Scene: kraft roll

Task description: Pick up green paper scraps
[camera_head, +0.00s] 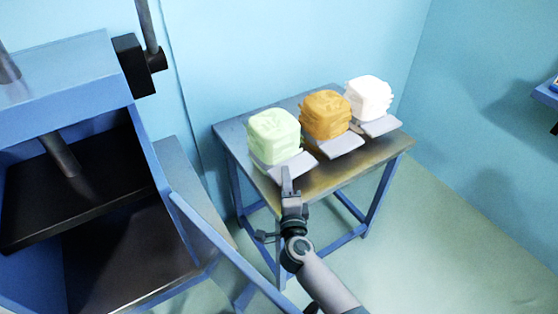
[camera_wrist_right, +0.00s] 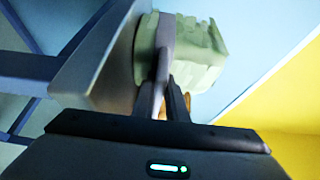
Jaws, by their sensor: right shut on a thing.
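The green paper scraps (camera_head: 274,133) form a pale green, layered block at the left end of a small table. A light grey plate (camera_head: 297,166) juts out at its front. My right gripper (camera_head: 287,180) is at the front edge of this plate, with its fingers close together on it. In the right wrist view the gripper (camera_wrist_right: 165,98) is shut on a thin grey part of the plate. The green block (camera_wrist_right: 205,55) is just beyond the fingertips. The exact contact is partly hidden. My left gripper is not in view.
An orange block (camera_head: 326,113) and a white block (camera_head: 369,96) stand to the right on the same table (camera_head: 345,180), each with a grey plate in front. A large blue frame with dark shelves (camera_head: 120,240) stands close on the left. Open floor is at the right.

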